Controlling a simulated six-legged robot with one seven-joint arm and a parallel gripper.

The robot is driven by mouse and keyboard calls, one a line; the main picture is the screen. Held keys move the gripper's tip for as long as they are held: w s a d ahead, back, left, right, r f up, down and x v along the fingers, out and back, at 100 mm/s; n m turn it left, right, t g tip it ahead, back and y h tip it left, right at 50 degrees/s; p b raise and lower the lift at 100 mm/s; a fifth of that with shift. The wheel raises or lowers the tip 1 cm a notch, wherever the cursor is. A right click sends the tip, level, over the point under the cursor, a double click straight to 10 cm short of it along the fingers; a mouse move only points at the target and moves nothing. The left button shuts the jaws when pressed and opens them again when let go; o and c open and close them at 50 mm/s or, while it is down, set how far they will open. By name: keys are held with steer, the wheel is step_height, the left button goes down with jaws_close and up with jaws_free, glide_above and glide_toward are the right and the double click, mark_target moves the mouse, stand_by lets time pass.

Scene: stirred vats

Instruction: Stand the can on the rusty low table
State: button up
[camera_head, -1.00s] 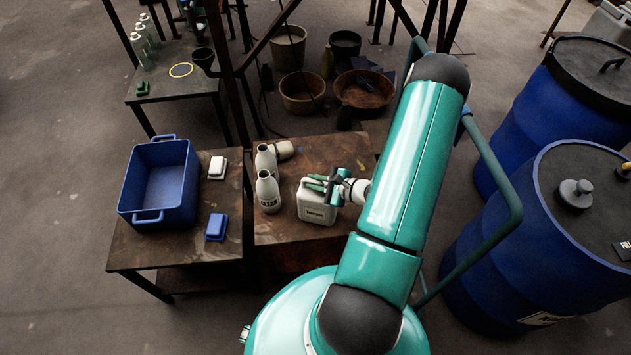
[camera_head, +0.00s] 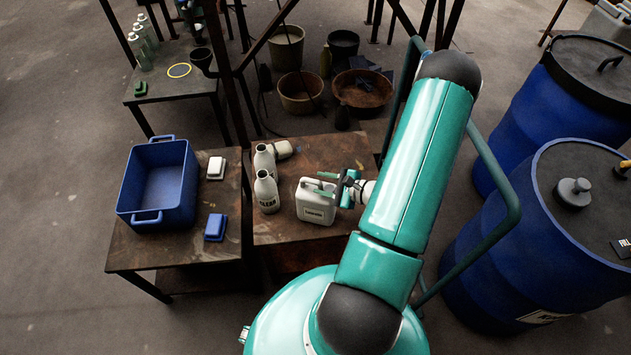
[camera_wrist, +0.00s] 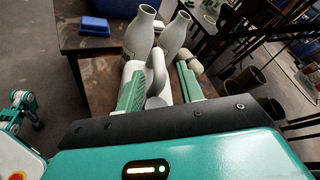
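The can (camera_head: 316,211) is a white canister with a dark label and a top handle. It stands upright on the brown rusty low table (camera_head: 290,234) in the head view, right of two white bottles. My gripper (camera_head: 327,184) is at the can's upper right side. In the wrist view, the green fingers of my gripper (camera_wrist: 160,72) are spread apart, with the can's handle (camera_wrist: 157,76) between them and a gap visible on each side. Much of the can's body is hidden there behind the fingers and palm.
White bottles (camera_head: 267,191) stand close to the can's left. An adjoining table on the left carries a blue crate (camera_head: 148,216), a white block (camera_head: 216,168) and a blue block (camera_head: 215,228). Blue drums (camera_head: 533,240) stand to the right. Dark frame posts rise behind the tables.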

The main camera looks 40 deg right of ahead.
steer(key=v, duration=0.8)
steer(key=w+a+r+n+g+y, duration=0.25)
steer(key=a+r+n+g, duration=0.25)
steer(key=a+r+n, duration=0.3)
steer(key=w+a+r+n+g+y, duration=0.1)
steer(key=w+a+r+n+g, duration=0.2)
steer(key=a+r+n+g, duration=0.5)
steer(key=s+a+r+n+t+h, duration=0.2)
steer(key=a+r, duration=0.4)
steer(key=r, duration=0.4)
steer(key=s+a+r+n+t+h, duration=0.3)
steer(key=a+r+n+h, duration=0.3)
steer(key=r, duration=0.4)
steer(key=shift+s+a+r+n, duration=0.15)
steer(key=shift+s+a+n, duration=0.3)
steer(key=shift+s, duration=0.15)
steer(key=shift+a, duration=0.1)
